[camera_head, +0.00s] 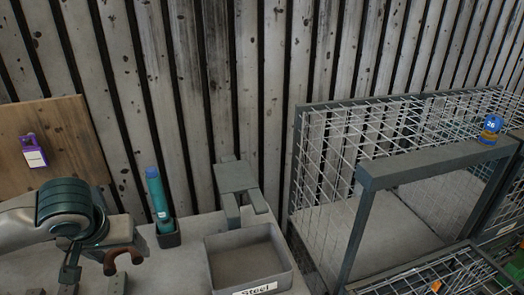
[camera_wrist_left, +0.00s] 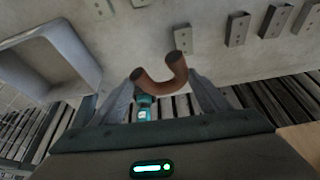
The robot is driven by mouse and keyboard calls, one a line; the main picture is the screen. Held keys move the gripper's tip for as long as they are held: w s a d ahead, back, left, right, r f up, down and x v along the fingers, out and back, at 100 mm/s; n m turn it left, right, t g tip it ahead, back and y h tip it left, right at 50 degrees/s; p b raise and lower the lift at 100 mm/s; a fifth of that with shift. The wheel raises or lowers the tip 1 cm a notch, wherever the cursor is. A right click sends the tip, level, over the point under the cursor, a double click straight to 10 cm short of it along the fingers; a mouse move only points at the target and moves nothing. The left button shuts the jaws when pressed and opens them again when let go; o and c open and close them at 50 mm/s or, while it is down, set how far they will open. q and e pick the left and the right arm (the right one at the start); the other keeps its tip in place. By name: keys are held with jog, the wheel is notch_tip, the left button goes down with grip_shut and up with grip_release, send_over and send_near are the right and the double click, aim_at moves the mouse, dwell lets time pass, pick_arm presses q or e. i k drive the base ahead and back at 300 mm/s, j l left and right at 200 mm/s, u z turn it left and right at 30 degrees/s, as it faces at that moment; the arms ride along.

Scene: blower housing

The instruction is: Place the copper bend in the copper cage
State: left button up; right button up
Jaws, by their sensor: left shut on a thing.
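The copper bend (camera_head: 124,258) is a brown U-shaped pipe piece. My left gripper (camera_head: 102,260) is shut on it at the lower left of the head view, over the grey worktop. In the left wrist view the copper bend (camera_wrist_left: 160,84) sits between the fingers of my left gripper (camera_wrist_left: 162,96), its two open ends pointing away from the gripper. A wire mesh cage (camera_head: 330,150) with a grey frame stands at the right of the head view. I cannot read a label that says which cage is for copper. My right gripper is not in view.
A grey tray (camera_head: 212,268) labelled Steel stands between my left gripper and the cages. A teal bottle (camera_head: 156,190) stands upright in a dark holder. Another mesh cage (camera_head: 420,274) lies nearer.

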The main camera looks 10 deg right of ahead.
aim_at(380, 237)
jog(key=k+l+z, duration=0.3)
jog(key=l+z, duration=0.35)
jog(key=k+l+z, duration=0.3)
jog(key=l, duration=0.9)
jog(key=i+j, duration=0.2)
jog(key=i, duration=0.2)
